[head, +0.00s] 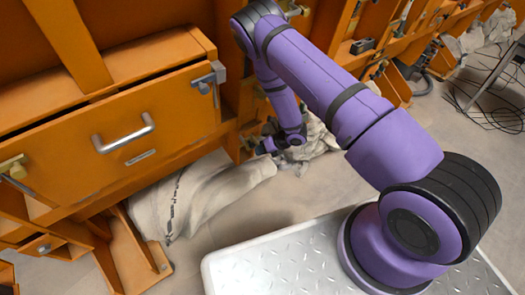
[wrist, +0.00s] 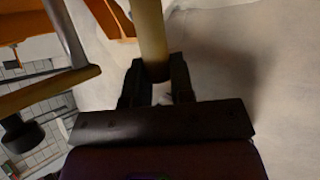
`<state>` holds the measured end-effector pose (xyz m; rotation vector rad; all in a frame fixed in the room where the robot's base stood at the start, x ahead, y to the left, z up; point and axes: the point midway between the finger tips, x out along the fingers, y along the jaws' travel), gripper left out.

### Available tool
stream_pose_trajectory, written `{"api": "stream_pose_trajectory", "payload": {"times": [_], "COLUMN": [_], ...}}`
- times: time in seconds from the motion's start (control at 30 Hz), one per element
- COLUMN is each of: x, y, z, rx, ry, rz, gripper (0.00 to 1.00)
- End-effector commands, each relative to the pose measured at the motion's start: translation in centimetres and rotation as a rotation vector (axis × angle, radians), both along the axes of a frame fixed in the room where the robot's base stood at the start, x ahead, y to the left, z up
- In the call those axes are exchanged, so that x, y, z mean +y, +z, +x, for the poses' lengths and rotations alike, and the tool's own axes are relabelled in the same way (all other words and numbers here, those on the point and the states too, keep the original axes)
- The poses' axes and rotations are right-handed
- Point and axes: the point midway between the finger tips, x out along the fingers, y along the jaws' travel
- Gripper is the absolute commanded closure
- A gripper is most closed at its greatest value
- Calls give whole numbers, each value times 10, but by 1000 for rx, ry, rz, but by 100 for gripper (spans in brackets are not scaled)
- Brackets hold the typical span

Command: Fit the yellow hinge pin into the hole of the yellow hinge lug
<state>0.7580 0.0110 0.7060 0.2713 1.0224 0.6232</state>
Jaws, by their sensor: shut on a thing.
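My gripper (wrist: 156,88) is shut on a tan-yellow round rod, which I take to be the yellow hinge pin (wrist: 151,35). The pin sticks out away from the jaws and runs past the top edge of the wrist view. In the head view my gripper (head: 270,146) is low beside the orange frame, and the pin is too small to make out. A yellow lug (head: 13,165) shows on the frame at the far left. A small yellowish part (head: 249,142) shows close to my gripper; I cannot tell whether it is the lug. No lug hole is visible.
An orange drawer front (head: 140,135) with a metal handle (head: 124,135) is at the left. In the wrist view a yellowish bar (wrist: 45,91) with a metal rod (wrist: 65,35) is left of the pin.

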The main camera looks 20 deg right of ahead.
Motion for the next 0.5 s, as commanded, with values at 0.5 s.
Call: {"api": "stream_pose_trajectory", "payload": {"times": [0.5], "x": [2], "y": [1], "z": [5], "rx": [-1], "ry": [1], "rz": [1], "gripper": [100]}}
